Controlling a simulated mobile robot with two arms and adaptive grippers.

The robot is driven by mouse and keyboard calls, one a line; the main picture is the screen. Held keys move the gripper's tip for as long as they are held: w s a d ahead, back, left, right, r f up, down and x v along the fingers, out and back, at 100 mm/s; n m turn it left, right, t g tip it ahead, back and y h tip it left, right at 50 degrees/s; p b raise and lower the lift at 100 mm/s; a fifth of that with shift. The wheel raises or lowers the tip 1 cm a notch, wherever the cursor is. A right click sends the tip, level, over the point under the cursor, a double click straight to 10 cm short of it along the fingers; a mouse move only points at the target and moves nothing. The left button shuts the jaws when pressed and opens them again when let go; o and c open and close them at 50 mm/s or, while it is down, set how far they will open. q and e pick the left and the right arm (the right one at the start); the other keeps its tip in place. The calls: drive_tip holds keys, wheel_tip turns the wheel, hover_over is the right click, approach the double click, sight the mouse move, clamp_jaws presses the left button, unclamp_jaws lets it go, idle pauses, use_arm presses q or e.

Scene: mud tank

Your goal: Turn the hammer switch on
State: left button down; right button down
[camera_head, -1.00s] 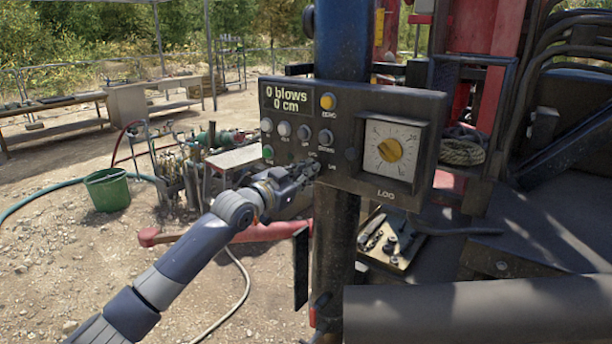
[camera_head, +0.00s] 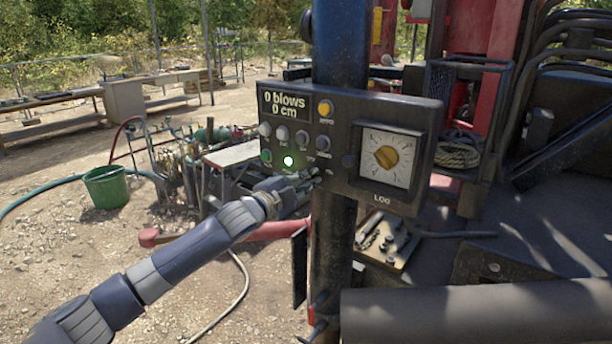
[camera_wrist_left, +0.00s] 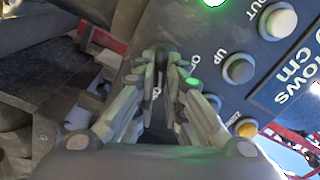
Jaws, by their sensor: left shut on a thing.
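The dark control box (camera_head: 345,185) is fixed to the blue post, with small buttons, a display reading 0 blows and 0 cm, and a dial. My left gripper (camera_head: 314,174) is at the box's lower edge, below the button rows. In the left wrist view its fingers (camera_wrist_left: 160,62) are closed together at the panel, beside partly covered small lettering. It is shut on the hammer switch, which the fingers mostly hide. A green lamp (camera_head: 288,161) glows just above the gripper; it also shows in the left wrist view (camera_wrist_left: 212,2). My right gripper is not in view.
The blue post (camera_head: 340,45) carries the box. A tool tray (camera_head: 387,243) lies below the box. A green bucket (camera_head: 106,187) and a blue hose are on gravel at left. Black hoses crowd the right.

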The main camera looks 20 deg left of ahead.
use_arm(q)
drive_tip(key=shift+f+m, duration=0.15)
drive_tip(key=shift+m, duration=0.45)
drive_tip(key=c, duration=1.7)
unclamp_jaws()
drive_tip(key=v, duration=1.2)
